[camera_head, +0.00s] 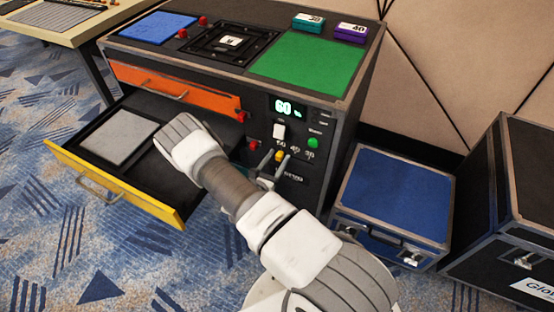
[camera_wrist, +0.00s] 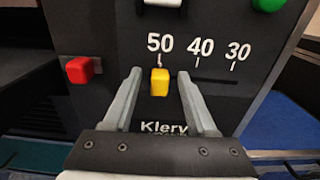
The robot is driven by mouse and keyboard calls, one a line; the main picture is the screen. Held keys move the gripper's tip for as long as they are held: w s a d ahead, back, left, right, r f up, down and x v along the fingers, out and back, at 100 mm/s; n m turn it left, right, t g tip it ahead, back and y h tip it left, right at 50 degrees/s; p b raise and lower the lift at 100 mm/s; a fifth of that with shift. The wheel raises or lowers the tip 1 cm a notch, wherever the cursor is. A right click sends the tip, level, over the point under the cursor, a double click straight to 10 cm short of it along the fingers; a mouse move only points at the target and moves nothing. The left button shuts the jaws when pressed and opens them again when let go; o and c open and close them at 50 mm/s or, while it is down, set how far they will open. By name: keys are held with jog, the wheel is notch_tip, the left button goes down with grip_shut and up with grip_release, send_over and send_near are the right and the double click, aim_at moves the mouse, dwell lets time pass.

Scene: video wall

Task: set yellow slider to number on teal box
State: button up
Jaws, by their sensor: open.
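The yellow slider knob (camera_wrist: 160,82) sits under the 50 mark at the left end of its slot; 40 and 30 follow to the right. It also shows in the head view (camera_head: 280,155). My gripper (camera_wrist: 160,76) is open, with one finger on each side of the knob and a visible gap to both. In the head view my gripper (camera_head: 273,171) is at the cabinet's front panel. The teal box (camera_head: 308,24) lies on the cabinet top at the back; its white label seems to read 30.
A purple box (camera_head: 351,33) labelled 40 lies beside the teal one. A red button (camera_wrist: 80,70) is left of the slider; a green button (camera_head: 313,143) and white switch (camera_head: 279,131) are above. The display (camera_head: 287,107) reads 60. A yellow-fronted drawer (camera_head: 117,187) stands open.

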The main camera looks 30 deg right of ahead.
grip_shut()
dwell(1.4)
